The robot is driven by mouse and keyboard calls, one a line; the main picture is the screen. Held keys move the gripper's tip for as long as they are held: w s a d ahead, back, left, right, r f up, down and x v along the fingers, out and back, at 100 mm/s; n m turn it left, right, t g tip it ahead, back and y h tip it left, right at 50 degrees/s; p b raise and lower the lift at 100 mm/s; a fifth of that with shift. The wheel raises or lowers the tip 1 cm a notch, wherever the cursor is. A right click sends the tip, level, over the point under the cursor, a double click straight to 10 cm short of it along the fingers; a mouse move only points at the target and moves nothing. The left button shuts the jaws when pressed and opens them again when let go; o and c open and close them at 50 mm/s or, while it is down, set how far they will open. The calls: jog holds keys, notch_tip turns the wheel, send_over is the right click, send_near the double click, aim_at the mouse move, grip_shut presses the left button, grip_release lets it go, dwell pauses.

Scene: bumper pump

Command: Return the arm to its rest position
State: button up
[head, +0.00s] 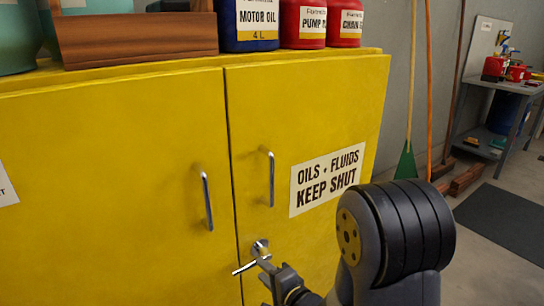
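My arm reaches up from the bottom of the head view, with a thick dark joint at the lower right. My gripper (265,262) is at the bottom centre, small and partly hidden by its own wrist. It is right in front of a round metal latch (261,246) with a silver lever (244,268) on the yellow cabinet (120,150). I cannot tell whether the fingers touch the latch or whether they are open or shut. Both cabinet doors look closed.
Two upright handles (272,180) stand out from the doors. A blue motor oil can (250,25), red cans (303,25) and a wooden box (138,38) stand on the cabinet. A green broom (406,162) leans on the wall.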

jog(key=shift+w+a+f+n+b, duration=0.35)
jog(key=shift+w+a+b, duration=0.1)
jog(key=shift+w, duration=0.15)
jog(key=shift+w+a+f+n+b, duration=0.25)
jog(key=shift+w+a+n+b, duration=0.15)
jog(key=shift+w, duration=0.2)
